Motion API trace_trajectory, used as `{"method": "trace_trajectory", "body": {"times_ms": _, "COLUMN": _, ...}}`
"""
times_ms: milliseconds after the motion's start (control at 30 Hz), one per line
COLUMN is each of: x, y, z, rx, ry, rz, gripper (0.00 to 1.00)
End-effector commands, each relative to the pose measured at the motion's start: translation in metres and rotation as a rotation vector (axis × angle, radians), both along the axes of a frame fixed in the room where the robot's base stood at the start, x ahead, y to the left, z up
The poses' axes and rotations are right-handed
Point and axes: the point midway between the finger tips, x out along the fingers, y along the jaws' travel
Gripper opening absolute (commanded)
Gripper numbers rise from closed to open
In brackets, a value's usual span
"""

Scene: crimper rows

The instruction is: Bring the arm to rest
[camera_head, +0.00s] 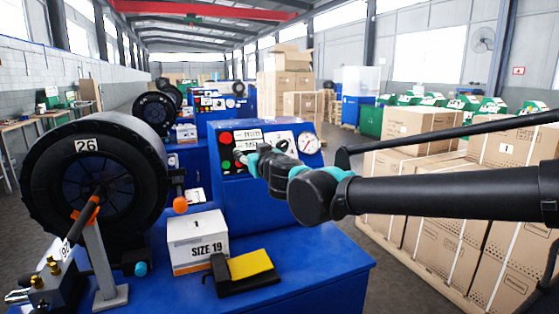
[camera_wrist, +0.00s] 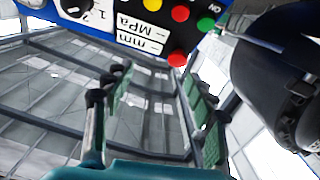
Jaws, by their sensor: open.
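My arm reaches in from the right of the head view, and my gripper (camera_head: 243,158) is in front of the blue machine's control panel (camera_head: 227,152). In the wrist view my gripper (camera_wrist: 155,76) is open, with two green-padded fingers apart and nothing between them. The control panel (camera_wrist: 140,22) appears upside down beyond the fingertips, with red, yellow and green buttons, a knob and mm and MPa labels. I cannot tell whether a fingertip touches the panel.
A black round machine head (camera_head: 88,170) marked 26 stands at left. A white SIZE 19 box (camera_head: 197,241) and a black tray with a yellow pad (camera_head: 249,264) are on the blue bench (camera_head: 325,268). Cartons (camera_head: 505,148) are stacked at right, below and behind my arm.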

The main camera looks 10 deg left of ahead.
Motion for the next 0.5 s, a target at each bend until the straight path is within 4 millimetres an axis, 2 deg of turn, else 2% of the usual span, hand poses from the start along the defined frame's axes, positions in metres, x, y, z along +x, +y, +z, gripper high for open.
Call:
{"method": "trace_trajectory", "body": {"times_ms": 100, "x": 0.026, "y": -0.060, "z": -0.028, "rx": -0.017, "ry": 0.041, "rz": -0.146, "gripper": 0.56}}
{"method": "trace_trajectory", "body": {"times_ms": 233, "x": 0.045, "y": -0.138, "z": -0.070, "rx": -0.053, "ry": 0.121, "rz": -0.327, "gripper": 0.56}}
{"method": "trace_trajectory", "body": {"times_ms": 367, "x": 0.048, "y": -0.214, "z": -0.120, "rx": -0.100, "ry": 0.231, "rz": -0.485, "gripper": 0.56}}
{"method": "trace_trajectory", "body": {"times_ms": 500, "x": 0.031, "y": -0.290, "z": -0.179, "rx": -0.154, "ry": 0.387, "rz": -0.626, "gripper": 0.56}}
